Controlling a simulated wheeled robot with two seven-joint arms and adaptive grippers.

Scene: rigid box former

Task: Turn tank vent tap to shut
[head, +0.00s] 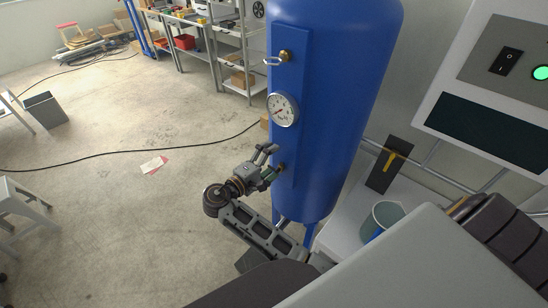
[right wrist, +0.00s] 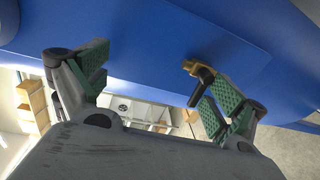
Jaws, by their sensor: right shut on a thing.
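The blue tank (head: 335,110) carries a small brass tap (head: 282,168) low on its front strip. My right gripper (head: 268,166) is at this tap, left of the tank, and partly covers it. In the right wrist view the tap has a brass body (right wrist: 190,67) and a short black lever (right wrist: 202,80). The lever's exact seating between the pads is unclear. My left gripper is not in view.
A pressure gauge (head: 283,110) and an upper brass fitting (head: 285,57) with a pale loop sit above the tap. A yellow-handled lever (head: 390,158), a bucket (head: 386,217) and a control panel (head: 490,100) stand right of the tank. Open floor lies to the left.

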